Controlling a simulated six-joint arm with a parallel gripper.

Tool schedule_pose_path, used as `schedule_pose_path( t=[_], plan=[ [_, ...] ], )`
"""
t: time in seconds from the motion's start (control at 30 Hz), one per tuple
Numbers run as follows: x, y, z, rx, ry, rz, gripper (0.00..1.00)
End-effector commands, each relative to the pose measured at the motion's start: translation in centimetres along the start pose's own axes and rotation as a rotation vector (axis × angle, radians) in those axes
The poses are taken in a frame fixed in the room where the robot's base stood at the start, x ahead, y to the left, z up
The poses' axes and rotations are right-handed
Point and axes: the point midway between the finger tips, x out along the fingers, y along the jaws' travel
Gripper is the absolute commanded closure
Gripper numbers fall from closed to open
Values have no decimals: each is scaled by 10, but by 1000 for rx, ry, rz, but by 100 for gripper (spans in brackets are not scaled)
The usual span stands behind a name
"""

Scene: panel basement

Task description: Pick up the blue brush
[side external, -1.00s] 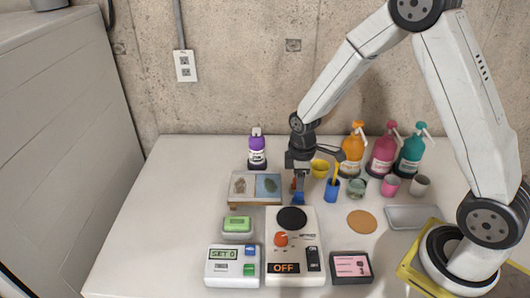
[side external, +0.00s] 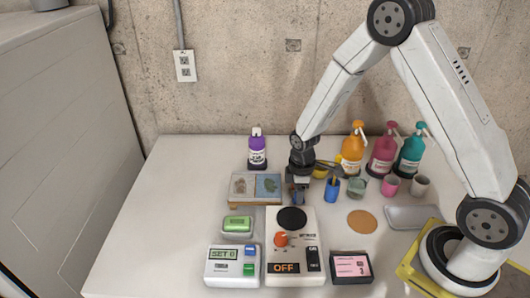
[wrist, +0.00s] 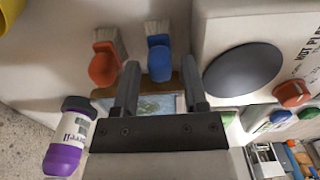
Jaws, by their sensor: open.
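The blue brush (wrist: 158,60) has a blue handle and pale bristles. In the wrist view it lies near the top centre, with its handle end in line with the gap between my fingertips. My gripper (wrist: 159,80) is open, with one finger on each side of that gap and nothing held. In the side view my gripper (side external: 300,189) is low over the table behind the hotplate and mostly hides the brush; a little blue (side external: 298,198) shows beneath it. A red brush (wrist: 104,65) lies beside the blue one, just left of my left finger in the wrist view.
A blue cup (side external: 332,192) stands close right of my gripper. A framed box (side external: 243,202) is close left, and the hotplate (side external: 310,235) is in front. A purple-capped bottle (side external: 257,155) and several pump bottles stand behind. The table's left side is clear.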

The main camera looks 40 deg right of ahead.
Motion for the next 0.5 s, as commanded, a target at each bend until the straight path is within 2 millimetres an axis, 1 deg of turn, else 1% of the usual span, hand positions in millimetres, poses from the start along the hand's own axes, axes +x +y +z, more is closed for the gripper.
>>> schedule_pose_path(
  t=[0.03, 0.2, 0.33, 0.5],
  plan=[
    [7, 0, 1, 1, -1, -1, 44],
    [22, 0, 1, 0, 0, 0, 44],
    [28, 0, 1, 0, 0, 1, 44],
    [29, 0, 1, 0, 2, 2, 44]
  ],
)
